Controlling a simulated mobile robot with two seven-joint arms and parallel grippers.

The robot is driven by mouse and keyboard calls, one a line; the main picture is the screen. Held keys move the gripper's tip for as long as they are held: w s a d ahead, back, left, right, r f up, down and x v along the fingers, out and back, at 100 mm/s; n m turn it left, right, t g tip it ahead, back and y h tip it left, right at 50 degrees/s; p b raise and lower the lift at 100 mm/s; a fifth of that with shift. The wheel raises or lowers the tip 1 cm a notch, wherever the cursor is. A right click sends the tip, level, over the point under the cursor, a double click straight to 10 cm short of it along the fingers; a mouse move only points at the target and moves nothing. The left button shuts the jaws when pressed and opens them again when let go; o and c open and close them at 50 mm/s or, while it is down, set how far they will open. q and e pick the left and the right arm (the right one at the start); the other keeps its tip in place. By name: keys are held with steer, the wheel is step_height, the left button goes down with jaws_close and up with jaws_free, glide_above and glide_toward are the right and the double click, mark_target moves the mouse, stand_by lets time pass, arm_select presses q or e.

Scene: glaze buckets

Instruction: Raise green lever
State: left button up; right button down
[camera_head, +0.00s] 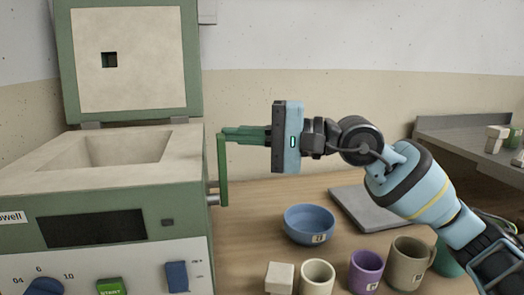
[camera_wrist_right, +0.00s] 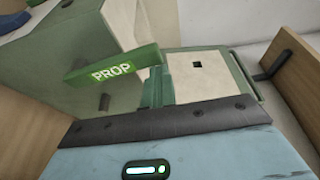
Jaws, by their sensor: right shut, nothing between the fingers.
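The green lever (camera_head: 223,172) is on the right side of the kiln, standing upright from a metal pivot near its lower end. It also shows in the right wrist view (camera_wrist_right: 112,72) with the word PROP on it. My right gripper (camera_head: 230,133) comes in from the right with its green fingers shut and empty. The fingertips are close beside the upper end of the lever; I cannot tell whether they touch it. In the right wrist view the fingers (camera_wrist_right: 156,88) show at the lever's right end. My left gripper is not in view.
The kiln (camera_head: 50,178) stands at left with its lid (camera_head: 130,60) raised. Below my right arm, a blue bowl (camera_head: 309,224), a cream cup (camera_head: 316,277), a purple mug (camera_head: 366,270) and a brown mug (camera_head: 408,263) stand on the table, with a grey slab (camera_head: 368,210) behind.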

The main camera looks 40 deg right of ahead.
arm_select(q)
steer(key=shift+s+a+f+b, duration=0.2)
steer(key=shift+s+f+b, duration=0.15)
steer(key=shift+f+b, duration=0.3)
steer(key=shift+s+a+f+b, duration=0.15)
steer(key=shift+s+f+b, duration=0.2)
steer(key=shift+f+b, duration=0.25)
arm_select(e)
steer(key=v, duration=0.6)
steer(key=shift+s+d, duration=0.2)
steer(key=shift+s, duration=0.1)
steer(key=shift+r, duration=0.1)
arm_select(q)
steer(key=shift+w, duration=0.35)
